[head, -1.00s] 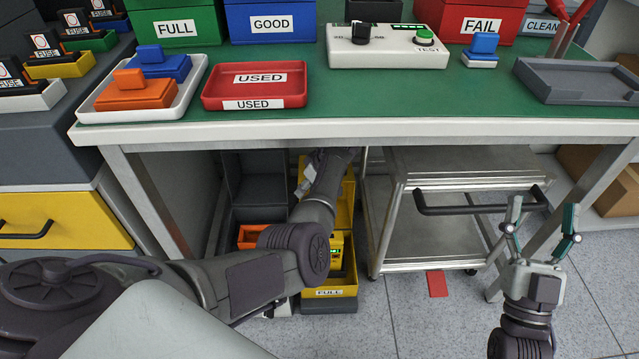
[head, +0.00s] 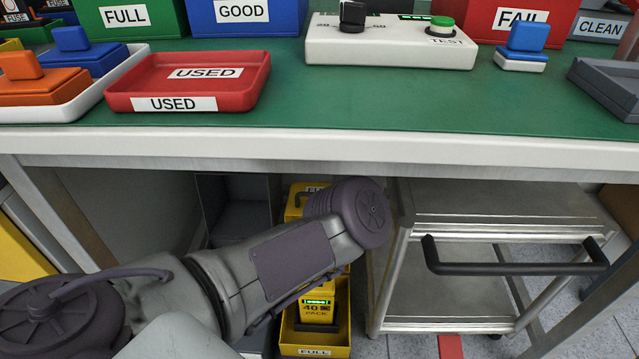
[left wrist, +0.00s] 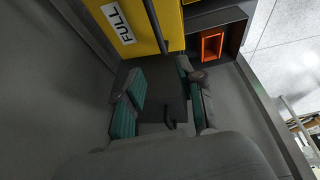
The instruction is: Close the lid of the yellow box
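The yellow box (head: 343,335) stands low under the bench. A yellow battery pack (head: 317,309) sits in it, and a FULL label is on its front. A yellow panel with a dark handle, which looks like its raised lid (head: 291,212), shows behind. My left forearm covers the part between them. In the left wrist view a yellow face (left wrist: 160,14) with a FULL label is at the top. My left gripper (left wrist: 166,106) is open there, its teal-padded fingers apart with nothing between them, below that face. In the head view it is hidden behind my arm. My right gripper is out of view.
The bench edge (head: 300,150) runs above my left arm. A metal cart (head: 490,205) with a black handle stands to the right of the box. A grey bin (head: 240,205) is on its left. An orange-rimmed opening (left wrist: 212,46) shows in the left wrist view.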

